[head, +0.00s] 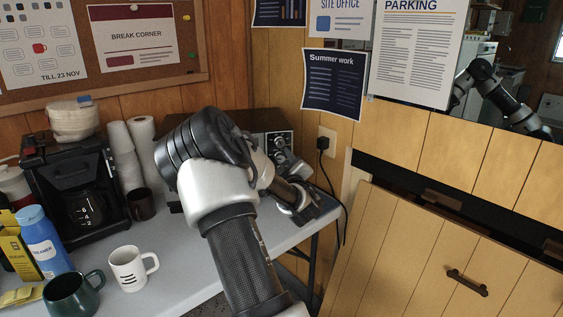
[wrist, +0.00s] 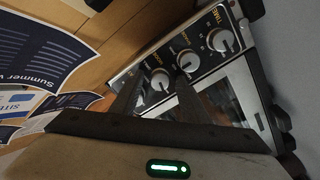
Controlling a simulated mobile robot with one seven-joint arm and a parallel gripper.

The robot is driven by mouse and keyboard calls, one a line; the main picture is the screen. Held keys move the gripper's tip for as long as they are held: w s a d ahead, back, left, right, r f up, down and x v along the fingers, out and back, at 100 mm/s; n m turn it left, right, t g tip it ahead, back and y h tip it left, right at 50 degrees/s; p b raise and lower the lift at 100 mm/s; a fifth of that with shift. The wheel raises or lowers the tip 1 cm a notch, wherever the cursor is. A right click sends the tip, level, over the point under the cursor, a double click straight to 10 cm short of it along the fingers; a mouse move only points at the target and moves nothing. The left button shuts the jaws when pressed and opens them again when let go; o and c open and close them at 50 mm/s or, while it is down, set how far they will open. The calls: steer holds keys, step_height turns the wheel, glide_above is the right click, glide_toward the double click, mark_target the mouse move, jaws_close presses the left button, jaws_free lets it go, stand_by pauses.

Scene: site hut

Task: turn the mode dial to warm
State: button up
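The mode dial (wrist: 160,81) is a pale round knob on the dark control panel of a toaster oven, at the lower left of its row in the wrist view. My gripper (wrist: 161,78) is open, its two dark fingers apart on either side of the mode dial in the picture. I cannot tell whether they touch it. The dial's pointer and the warm mark are too small to read. A middle dial (wrist: 188,62) and the time dial (wrist: 221,40) sit further up the panel. In the head view, my arm hides most of the toaster oven (head: 228,122).
The oven stands on a grey table (head: 190,262) by the wooden wall. A coffee maker (head: 75,180), paper cups (head: 122,150), a dark mug (head: 141,204), a white mug (head: 129,268) and a green mug (head: 72,296) are left of my arm. A plug (head: 323,143) with a hanging cord is right of the oven.

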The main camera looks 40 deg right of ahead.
steer(key=shift+s, duration=0.1)
steer(key=p+v, duration=0.2)
steer(key=v, duration=1.5)
steer(key=shift+a, duration=0.1)
